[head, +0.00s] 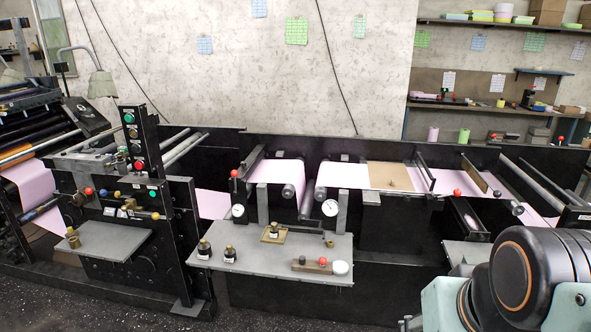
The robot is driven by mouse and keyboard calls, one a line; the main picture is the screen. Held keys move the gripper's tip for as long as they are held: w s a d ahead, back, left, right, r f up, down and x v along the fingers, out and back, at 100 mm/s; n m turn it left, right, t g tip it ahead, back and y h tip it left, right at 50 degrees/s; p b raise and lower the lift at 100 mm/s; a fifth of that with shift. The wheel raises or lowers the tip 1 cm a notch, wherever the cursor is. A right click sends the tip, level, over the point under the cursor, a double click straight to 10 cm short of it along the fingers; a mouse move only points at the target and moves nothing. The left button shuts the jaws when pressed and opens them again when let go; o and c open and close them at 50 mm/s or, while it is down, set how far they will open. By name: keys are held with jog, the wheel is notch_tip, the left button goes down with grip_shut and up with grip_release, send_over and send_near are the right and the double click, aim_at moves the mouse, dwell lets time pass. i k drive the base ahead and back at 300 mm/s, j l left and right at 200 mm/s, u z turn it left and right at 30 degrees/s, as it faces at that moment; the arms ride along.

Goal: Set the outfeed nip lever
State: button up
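A long black printing machine carries a pink web over rollers. Several levers with coloured knobs show on it, and no readable label tells me which is the outfeed nip lever. One red-knobbed lever (235,174) stands upright left of the middle. Another red knob (457,192) is right of the middle, near a tan panel (390,177). My arm fills the lower right corner and hides part of the machine there. My gripper is not visible.
A grey shelf (270,262) juts out from the machine, holding small black-and-brass pieces and a wooden block (312,266). A smaller grey shelf (105,240) is at left. Two white dials (330,208) face me. Dark floor (100,300) is open at lower left.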

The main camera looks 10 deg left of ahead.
aim_at(234, 174)
jog(key=i+j, duration=0.4)
jog(key=j, duration=0.15)
jog(key=i+j, duration=0.4)
jog(key=j, duration=0.15)
jog(key=i+j, duration=0.4)
jog(key=j, duration=0.15)
jog(key=i+j, duration=0.45)
jog(key=j, duration=0.05)
